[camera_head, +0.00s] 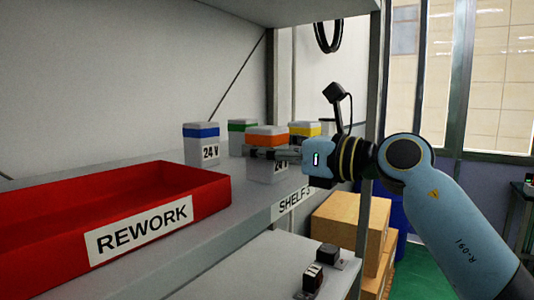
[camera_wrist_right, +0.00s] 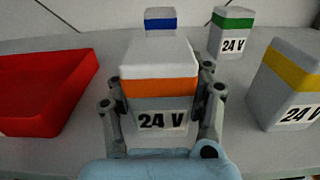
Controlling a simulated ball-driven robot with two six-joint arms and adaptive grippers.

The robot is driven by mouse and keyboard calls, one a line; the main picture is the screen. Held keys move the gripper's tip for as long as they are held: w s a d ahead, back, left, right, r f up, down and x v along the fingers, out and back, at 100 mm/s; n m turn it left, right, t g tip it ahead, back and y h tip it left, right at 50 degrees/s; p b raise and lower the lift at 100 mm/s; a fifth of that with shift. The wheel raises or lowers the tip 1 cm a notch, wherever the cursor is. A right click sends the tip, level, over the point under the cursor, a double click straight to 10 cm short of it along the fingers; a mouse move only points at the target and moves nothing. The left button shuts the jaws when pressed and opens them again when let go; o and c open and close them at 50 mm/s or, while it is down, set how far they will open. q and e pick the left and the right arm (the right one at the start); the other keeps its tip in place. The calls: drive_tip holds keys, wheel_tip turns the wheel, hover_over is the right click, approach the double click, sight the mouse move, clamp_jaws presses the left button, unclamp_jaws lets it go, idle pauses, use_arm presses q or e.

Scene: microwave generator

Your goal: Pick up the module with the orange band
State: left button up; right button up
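The module with the orange band (camera_head: 267,135) is a pale grey block with a white top and a "24 V" label, upright at the shelf's front edge. In the right wrist view the same orange-banded module (camera_wrist_right: 160,88) fills the middle. My right gripper (camera_head: 272,153) reaches in from the right at band height. In the wrist view one finger of my right gripper (camera_wrist_right: 162,95) is on each side of the module, very close to its walls. I cannot tell whether they press on it. My left gripper is not in view.
Blue-banded (camera_head: 201,144), green-banded (camera_head: 240,137) and yellow-banded (camera_head: 305,129) modules stand nearby on the shelf (camera_head: 225,222). A red REWORK tray (camera_head: 215,190) lies to the left. Dark parts (camera_head: 327,256) are on the lower shelf; cardboard boxes (camera_head: 350,222) stand below right.

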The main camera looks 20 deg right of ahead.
drive_tip(key=c, duration=0.7)
drive_tip(key=shift+o, duration=0.2)
drive_tip(key=shift+r, duration=0.1)
